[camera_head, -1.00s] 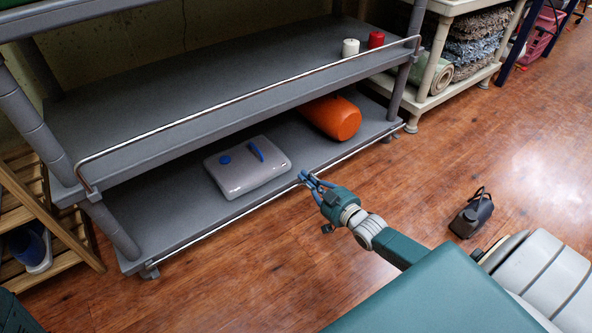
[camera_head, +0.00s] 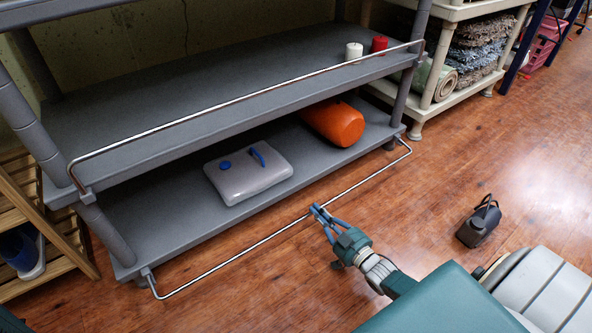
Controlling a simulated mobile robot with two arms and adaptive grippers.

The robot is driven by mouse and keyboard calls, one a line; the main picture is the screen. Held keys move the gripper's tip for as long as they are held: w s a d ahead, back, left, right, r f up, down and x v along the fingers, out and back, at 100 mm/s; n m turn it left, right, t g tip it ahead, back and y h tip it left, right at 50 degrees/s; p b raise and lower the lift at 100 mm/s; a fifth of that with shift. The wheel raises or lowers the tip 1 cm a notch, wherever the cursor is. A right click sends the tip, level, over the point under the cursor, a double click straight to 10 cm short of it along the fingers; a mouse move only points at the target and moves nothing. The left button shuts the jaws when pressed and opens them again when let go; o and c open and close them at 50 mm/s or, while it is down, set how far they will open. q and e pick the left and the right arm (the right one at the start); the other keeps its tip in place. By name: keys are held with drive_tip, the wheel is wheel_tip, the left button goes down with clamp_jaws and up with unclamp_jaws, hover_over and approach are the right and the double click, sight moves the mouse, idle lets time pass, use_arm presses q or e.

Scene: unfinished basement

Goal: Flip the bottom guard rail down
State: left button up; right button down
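The bottom guard rail (camera_head: 232,250) is a thin metal bar on the lowest shelf (camera_head: 160,238) of the grey rack. It is swung out from the shelf's front edge and lies low, close above the floor. Its bent ends join brackets at the shelf's front corners. My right gripper (camera_head: 314,209) is at the middle of the bar, its blue fingers closed together around it. The upper guard rail (camera_head: 240,98) stands upright along the front of the shelf above. My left gripper is not in view.
A grey case (camera_head: 248,178) and an orange cylinder (camera_head: 334,122) lie on the lowest shelf. A white candle (camera_head: 354,51) and a red candle (camera_head: 379,44) stand above. A dark object (camera_head: 478,222) sits on the floor at right. A wooden rack (camera_head: 70,240) stands at left.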

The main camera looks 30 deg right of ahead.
drive_tip(key=shift+s+f+b, duration=0.1)
drive_tip(key=shift+f+b, duration=0.3)
drive_tip(key=shift+f, duration=0.5)
drive_tip(key=shift+s, duration=0.1)
drive_tip(key=s, duration=0.8)
drive_tip(key=s+d, duration=0.1)
drive_tip(key=s, duration=0.3)
